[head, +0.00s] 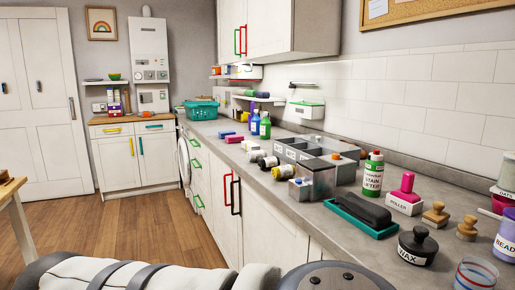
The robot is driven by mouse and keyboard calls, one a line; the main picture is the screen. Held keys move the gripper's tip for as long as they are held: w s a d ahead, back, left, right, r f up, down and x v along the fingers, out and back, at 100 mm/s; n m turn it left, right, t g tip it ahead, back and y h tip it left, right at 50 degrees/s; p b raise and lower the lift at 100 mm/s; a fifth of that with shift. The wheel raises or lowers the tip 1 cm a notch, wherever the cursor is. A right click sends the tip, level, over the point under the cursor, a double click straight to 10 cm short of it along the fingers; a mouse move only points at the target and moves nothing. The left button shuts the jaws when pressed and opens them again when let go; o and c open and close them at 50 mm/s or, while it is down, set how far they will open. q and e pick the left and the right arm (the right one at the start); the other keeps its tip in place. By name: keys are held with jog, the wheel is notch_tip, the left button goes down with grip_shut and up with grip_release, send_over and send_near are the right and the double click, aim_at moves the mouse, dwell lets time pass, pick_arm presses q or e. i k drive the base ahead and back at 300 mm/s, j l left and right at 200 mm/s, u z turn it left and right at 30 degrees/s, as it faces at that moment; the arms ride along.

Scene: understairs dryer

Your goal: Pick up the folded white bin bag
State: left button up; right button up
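I cannot make out a folded white bin bag for certain in the head view. A small pale item (250,145) lies on the counter near its front edge, but it is too small to identify. Parts of my own arms cross the bottom edge of the view. Neither of my grippers shows, so I cannot see whether they hold anything.
The grey counter (212,131) is crowded along the right wall. The wooden floor (120,225) is clear.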

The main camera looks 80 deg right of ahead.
aim_at(249, 146)
jog(key=i+z, duration=0.1)
jog(key=z, duration=0.8)
jog(key=i+j+z, duration=0.1)
jog(key=z, duration=0.35)
jog(key=j+z, duration=0.2)
jog(key=z, duration=0.25)
jog(key=i+j+z, duration=0.1)
jog(key=z, duration=0.35)
jog(key=j+z, duration=0.15)
jog(key=z, duration=0.3)
jog(key=i+j+z, duration=0.15)
jog(key=i+j, duration=0.2)
jog(key=i+j+z, duration=0.2)
jog(key=j, duration=0.3)
jog(key=i+j+z, duration=0.15)
jog(key=i+j, duration=0.2)
jog(key=j, duration=0.15)
jog(key=i+j+z, duration=0.15)
jog(key=j, duration=0.4)
jog(key=i+j+z, duration=0.15)
jog(key=i+j, duration=0.15)
jog(key=j, duration=0.25)
jog(key=i+j+z, duration=0.2)
jog(key=j, duration=0.35)
jog(key=i+j+z, duration=0.15)
jog(key=j, duration=0.45)
jog(key=i+j+z, duration=0.15)
jog(key=j, duration=0.5)
